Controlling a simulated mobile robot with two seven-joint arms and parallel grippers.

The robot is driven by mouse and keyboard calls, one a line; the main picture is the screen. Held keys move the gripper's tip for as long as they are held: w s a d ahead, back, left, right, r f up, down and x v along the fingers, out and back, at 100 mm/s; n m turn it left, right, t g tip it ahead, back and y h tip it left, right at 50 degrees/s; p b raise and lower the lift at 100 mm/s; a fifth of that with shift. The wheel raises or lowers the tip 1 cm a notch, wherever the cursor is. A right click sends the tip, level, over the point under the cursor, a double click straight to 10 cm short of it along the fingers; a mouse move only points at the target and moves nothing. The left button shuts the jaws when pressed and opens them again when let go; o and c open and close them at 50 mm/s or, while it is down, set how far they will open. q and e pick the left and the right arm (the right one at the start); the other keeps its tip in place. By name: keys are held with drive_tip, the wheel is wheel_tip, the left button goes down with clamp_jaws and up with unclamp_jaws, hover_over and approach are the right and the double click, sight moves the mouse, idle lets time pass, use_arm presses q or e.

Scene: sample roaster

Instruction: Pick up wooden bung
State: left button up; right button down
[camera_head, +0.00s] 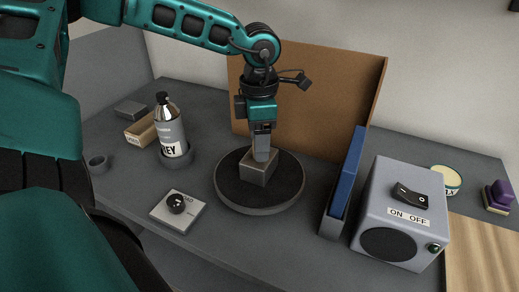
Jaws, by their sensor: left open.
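My left gripper (262,156) points straight down over the round dark turntable-like disc (287,195) in the middle of the bench. A small tan-grey, box-shaped block (257,174) sits on the disc directly under and around the fingertips. The fingers are seen nearly edge-on; the gripper is open, and its tips overlap the block's top in the picture. I cannot tell whether they touch it. No clearly wooden bung shows apart from this block, and I cannot tell whether the block is the bung or holds it. My right gripper is not in view.
A brown board (310,90) stands behind the disc. A blue panel (348,172) and a grey ON/OFF box (400,186) stand right. Left are a bottle (170,129) in a round holder, a knob plate (187,220) and a small wooden box (141,130). The front bench is clear.

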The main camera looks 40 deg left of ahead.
use_arm(q)
drive_tip(key=shift+c, duration=0.4)
clamp_jaws()
drive_tip(key=shift+r, duration=0.1)
